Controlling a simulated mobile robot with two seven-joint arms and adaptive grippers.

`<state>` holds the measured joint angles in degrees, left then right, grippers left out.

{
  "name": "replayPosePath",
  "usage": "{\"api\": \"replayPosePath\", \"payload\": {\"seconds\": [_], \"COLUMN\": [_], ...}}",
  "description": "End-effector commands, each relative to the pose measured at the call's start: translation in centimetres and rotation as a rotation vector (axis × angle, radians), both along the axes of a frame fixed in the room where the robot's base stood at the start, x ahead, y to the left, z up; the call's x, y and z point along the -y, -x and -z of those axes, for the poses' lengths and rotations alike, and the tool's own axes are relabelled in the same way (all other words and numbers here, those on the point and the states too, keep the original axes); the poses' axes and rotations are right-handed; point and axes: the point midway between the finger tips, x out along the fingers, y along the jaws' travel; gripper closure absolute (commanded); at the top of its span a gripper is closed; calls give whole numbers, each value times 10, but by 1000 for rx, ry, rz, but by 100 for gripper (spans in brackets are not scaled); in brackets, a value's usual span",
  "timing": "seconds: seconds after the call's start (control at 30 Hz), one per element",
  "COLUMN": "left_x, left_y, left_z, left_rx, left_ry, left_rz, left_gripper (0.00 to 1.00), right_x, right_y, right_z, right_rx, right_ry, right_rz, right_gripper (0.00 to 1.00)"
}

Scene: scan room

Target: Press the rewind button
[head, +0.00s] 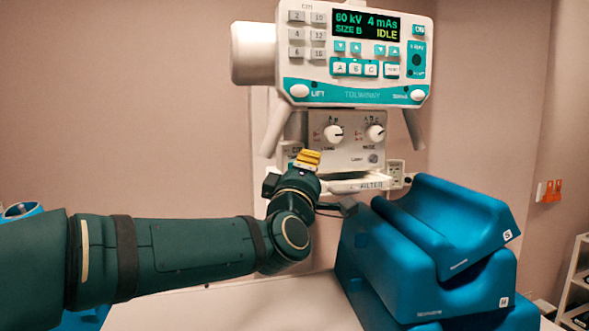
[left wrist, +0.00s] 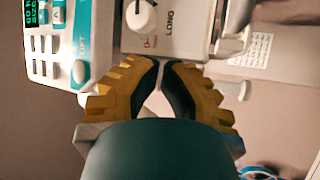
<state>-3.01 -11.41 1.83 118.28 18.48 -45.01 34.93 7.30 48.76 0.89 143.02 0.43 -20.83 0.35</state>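The control panel (head: 350,50) of the wall-side machine is at the top middle of the head view. Its screen (head: 367,25) reads 60 kV, 4 mAs, SIZE B, IDLE. Several small grey and teal buttons surround the screen; I cannot read a rewind label on any. Below hangs a box with two white knobs (head: 333,133). My left gripper (head: 308,157), with yellow fingers, is in front of this box's lower left, below the panel. In the left wrist view, its fingertips (left wrist: 161,62) meet, empty, near the box and a knob (left wrist: 141,15). My right gripper is out of view.
Stacked blue foam cradles (head: 440,250) stand right of my left arm on the pale table (head: 235,310). A handle (head: 413,128) hangs below the panel's right side. A shelf rack (head: 575,285) is at the far right. Free space lies left of the machine.

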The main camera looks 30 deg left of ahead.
Motion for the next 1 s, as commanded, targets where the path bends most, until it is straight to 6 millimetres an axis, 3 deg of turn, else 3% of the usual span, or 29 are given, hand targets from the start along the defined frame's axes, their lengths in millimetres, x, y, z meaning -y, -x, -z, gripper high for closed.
{"api": "replayPosePath", "payload": {"seconds": [0.23, 1.0], "left_x": [13, 14], "left_y": [11, 12], "left_z": [0, 0], "left_rx": [-1, -1], "left_ry": [0, 0], "left_rz": [1, 0], "left_gripper": [100, 100], "right_x": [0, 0], "right_y": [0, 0], "right_z": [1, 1], "right_rx": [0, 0], "right_ry": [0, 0], "right_rz": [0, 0], "right_gripper": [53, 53]}}
